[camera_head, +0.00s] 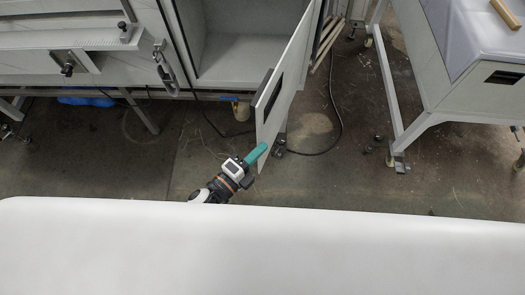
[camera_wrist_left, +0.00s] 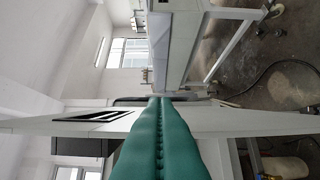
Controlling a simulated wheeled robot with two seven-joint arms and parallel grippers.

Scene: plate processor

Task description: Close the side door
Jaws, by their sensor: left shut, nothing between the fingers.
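The side door (camera_head: 291,75) is a light grey panel standing open, swung out from the right side of the machine's open compartment (camera_head: 235,58). A dark recess shows near its free edge. My left gripper (camera_head: 263,148) has green fingers, which are shut and empty. The fingertips are at the lower part of the door, close to its free edge; I cannot tell whether they touch it. My right gripper is not in view.
The plate processor's body (camera_head: 95,62) is at the left, with a latch on its front. A grey wheeled unit (camera_head: 475,60) stands at the right. A black cable (camera_head: 335,115) lies on the floor beyond the door. Open floor lies between the door and the wheeled unit.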

